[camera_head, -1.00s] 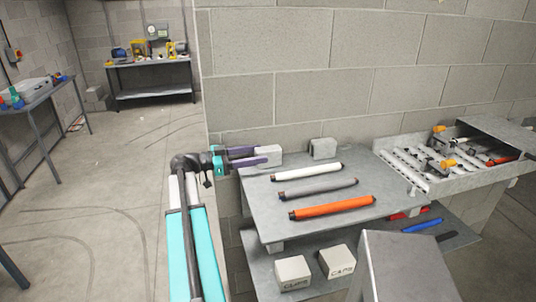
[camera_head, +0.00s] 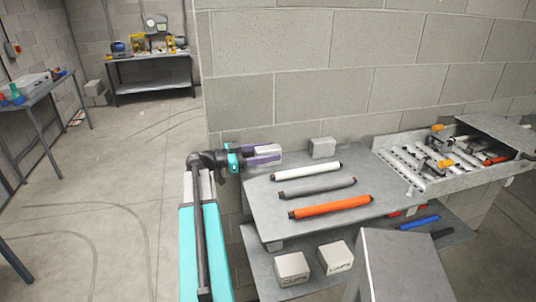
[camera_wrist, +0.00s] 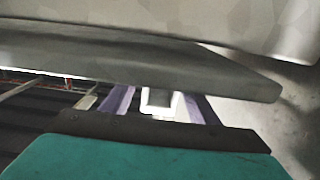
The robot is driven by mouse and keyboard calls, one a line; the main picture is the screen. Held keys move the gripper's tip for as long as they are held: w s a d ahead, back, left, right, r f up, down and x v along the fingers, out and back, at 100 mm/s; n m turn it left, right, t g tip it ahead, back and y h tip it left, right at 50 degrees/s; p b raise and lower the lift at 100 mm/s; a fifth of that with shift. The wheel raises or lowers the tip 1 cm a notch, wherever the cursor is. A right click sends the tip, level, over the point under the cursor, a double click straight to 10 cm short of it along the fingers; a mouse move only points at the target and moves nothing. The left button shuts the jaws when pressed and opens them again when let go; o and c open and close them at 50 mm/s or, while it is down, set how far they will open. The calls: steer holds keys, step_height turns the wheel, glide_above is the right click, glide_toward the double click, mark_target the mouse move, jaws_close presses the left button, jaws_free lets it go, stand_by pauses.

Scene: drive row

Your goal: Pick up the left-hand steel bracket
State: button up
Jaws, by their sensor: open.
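The left-hand steel bracket (camera_head: 268,148) is a pale grey block on the back left of the grey bench top (camera_head: 262,205). My gripper (camera_head: 270,154) reaches it from the left, its purple fingers level along the block and partly covering it. In the wrist view, a pale block (camera_wrist: 160,104) shows between my two spread fingers (camera_wrist: 157,98), with a gap at each side. My gripper is open and not closed on it. A second grey bracket (camera_head: 323,148) stands apart to the right, near the wall.
White (camera_head: 306,171), grey (camera_head: 317,188) and orange (camera_head: 331,207) rods lie in front of the brackets. The block wall (camera_head: 350,60) is close behind. A metal tray (camera_head: 432,182) of parts is at the right. Two labelled boxes (camera_head: 292,270) (camera_head: 336,257) stand on the lower shelf.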

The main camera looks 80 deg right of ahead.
mark_target(268, 148)
steer(key=c, duration=1.2)
steer(key=shift+r, duration=0.2)
steer(key=shift+r+b, duration=1.85)
steer(key=shift+r, duration=3)
